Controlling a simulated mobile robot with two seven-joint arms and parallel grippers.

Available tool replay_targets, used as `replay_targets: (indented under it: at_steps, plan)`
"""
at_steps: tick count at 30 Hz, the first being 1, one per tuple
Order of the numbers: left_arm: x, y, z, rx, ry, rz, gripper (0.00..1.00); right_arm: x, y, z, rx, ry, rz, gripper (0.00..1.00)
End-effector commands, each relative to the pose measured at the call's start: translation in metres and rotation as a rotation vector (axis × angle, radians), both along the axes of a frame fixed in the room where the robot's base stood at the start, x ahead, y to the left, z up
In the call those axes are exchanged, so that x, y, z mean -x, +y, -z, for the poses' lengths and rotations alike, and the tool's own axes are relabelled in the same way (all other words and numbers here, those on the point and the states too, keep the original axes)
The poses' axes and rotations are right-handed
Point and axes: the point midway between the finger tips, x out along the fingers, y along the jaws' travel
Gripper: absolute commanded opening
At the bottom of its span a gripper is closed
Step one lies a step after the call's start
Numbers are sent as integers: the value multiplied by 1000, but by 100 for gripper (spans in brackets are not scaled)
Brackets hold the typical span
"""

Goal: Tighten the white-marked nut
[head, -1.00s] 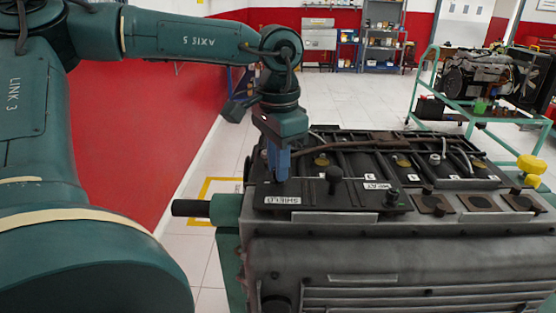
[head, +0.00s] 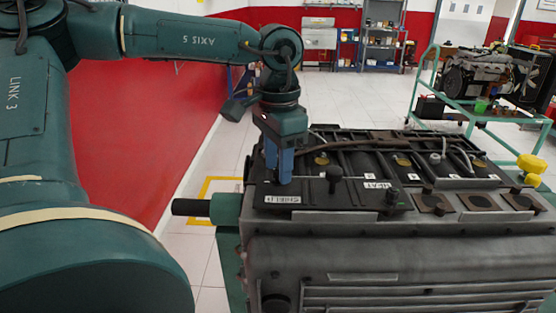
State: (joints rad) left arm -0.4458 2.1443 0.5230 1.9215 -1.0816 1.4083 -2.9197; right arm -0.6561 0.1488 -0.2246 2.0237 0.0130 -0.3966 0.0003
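My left gripper (head: 278,172) points down, with its blue fingers over the left end of the engine's top, by the black plate with a white label (head: 282,199). Its two fingers partly overlap in this view, so I cannot tell how far apart they are. What lies at or behind the fingertips is hidden. The engine block (head: 400,252) is grey with a dark top. Small white marks (head: 355,177) sit along the top, but I cannot make out which nut is white-marked. My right gripper is not in view.
Black knobs (head: 333,178) stand up from the engine's top beside the gripper. A green cart (head: 475,117) with another engine stands behind at the right. A red wall (head: 130,140) is on the left. The tiled floor behind is clear.

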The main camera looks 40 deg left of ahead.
Motion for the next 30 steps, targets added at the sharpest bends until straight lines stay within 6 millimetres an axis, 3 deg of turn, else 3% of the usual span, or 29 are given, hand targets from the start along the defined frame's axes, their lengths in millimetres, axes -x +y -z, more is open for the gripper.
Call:
replay_targets:
  at_steps: [5,15,21,30]
  plan:
    - [-1,0,-13,-1,-5,0,39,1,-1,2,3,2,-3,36]
    - [-1,0,-86,-1,-6,-1,39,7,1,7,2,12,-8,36]
    - [-1,0,-119,1,-2,-1,39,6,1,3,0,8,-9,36]
    - [0,0,-132,0,1,1,39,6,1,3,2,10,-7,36]
